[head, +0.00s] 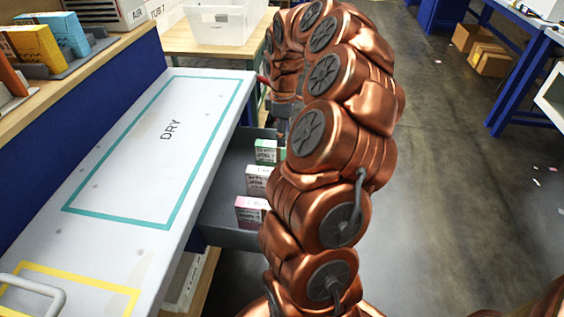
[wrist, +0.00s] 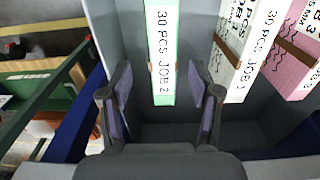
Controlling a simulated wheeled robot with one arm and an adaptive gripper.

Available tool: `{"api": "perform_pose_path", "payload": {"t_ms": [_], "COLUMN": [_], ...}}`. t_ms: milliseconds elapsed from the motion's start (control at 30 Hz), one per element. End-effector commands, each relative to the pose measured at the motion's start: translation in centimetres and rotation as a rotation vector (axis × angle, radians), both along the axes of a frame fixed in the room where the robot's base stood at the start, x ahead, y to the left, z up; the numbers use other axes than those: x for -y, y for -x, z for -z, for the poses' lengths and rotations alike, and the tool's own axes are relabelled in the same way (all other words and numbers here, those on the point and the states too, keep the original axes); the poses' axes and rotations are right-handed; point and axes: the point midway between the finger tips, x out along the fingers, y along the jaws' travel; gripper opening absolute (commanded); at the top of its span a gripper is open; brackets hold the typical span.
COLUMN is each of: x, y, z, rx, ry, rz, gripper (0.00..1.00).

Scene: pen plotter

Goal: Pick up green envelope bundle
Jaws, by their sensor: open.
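The green envelope bundle (head: 266,151) stands upright in an open grey drawer in the head view. My gripper (wrist: 160,95) is open, with one finger on each side of the bundle's near end. I cannot tell whether either finger touches it. In the head view my arm hides most of the gripper.
A white bundle (wrist: 245,55) and a pink bundle (wrist: 296,50) stand to the right in the same drawer (head: 226,236). The drawer's wall (wrist: 104,30) is close to the left finger. A white tabletop marked "DRY" (head: 125,150) lies left of the drawer.

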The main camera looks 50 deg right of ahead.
Motion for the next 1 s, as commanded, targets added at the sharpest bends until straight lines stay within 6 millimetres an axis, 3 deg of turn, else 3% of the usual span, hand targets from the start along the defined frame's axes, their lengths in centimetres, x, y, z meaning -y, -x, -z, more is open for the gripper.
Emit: {"api": "perform_pose_path", "payload": {"t_ms": [367, 700, 933, 1000], "x": [-0.2, -0.5, -0.4, -0.4], "y": [0.1, 0.2, 0.1, 0.1], "z": [3.1, 7.1, 7.2, 7.2], "rx": [-0.003, -0.002, 0.000, 0.000], "ry": [-0.002, -0.002, -0.001, -0.001], "rz": [0.000, -0.001, 0.000, 0.000], "gripper": [0.62, 0.62, 0.62, 0.55]}}
